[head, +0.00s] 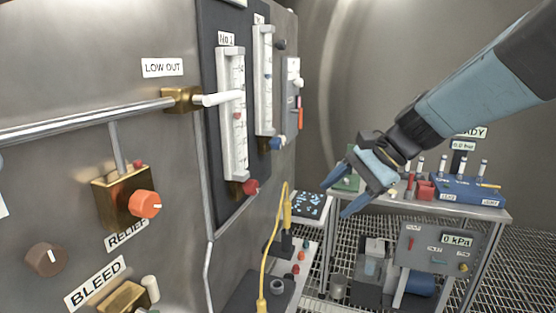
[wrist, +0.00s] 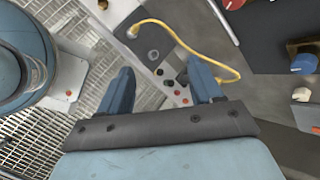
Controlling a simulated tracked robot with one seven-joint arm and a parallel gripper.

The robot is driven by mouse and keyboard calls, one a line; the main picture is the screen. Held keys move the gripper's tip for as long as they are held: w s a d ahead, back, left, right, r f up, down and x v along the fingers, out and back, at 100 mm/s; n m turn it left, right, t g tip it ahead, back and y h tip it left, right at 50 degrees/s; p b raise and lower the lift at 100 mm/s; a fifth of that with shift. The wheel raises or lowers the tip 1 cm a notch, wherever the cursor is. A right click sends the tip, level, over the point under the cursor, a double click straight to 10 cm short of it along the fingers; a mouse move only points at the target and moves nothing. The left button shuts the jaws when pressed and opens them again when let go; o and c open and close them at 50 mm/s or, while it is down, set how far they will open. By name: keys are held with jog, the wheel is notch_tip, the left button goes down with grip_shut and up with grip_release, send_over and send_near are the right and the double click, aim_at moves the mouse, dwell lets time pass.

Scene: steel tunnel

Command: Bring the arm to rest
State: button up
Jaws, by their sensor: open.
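My gripper (head: 335,195) hangs in free air in the head view, right of the panel with the flow tubes and in front of the bench. Its two blue fingers are apart with nothing between them. My blue arm comes in from the upper right. In the wrist view my gripper (wrist: 158,88) also shows its fingers spread, above the floor grating and a low shelf with small coloured knobs. No finger touches anything that I can see.
The steel panel (head: 90,190) on the left carries a relief valve knob (head: 145,204) and flow tubes (head: 232,115). A yellow cable (head: 270,250) hangs beside it. A bench (head: 450,208) with a blue rack (head: 465,190) stands behind my gripper. Floor grating (wrist: 40,130) lies below.

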jog(key=s+d+n+t+h, duration=0.4)
jog(key=s+d+n+h, duration=0.4)
jog(key=s+d+n, duration=0.1)
jog(key=shift+s+d+r+n, duration=0.25)
jog(key=shift+d+r+n, duration=0.2)
jog(key=shift+d, duration=0.3)
dwell(1.3)
jog(key=m+y, duration=1.4)
jog(key=y, duration=0.3)
send_near(280, 145)
jog(key=shift+t, duration=0.4)
jog(key=x, duration=0.8)
jog(key=shift+s+a+f, duration=0.1)
jog(key=shift+s+a, duration=0.05)
jog(key=shift+a, duration=0.25)
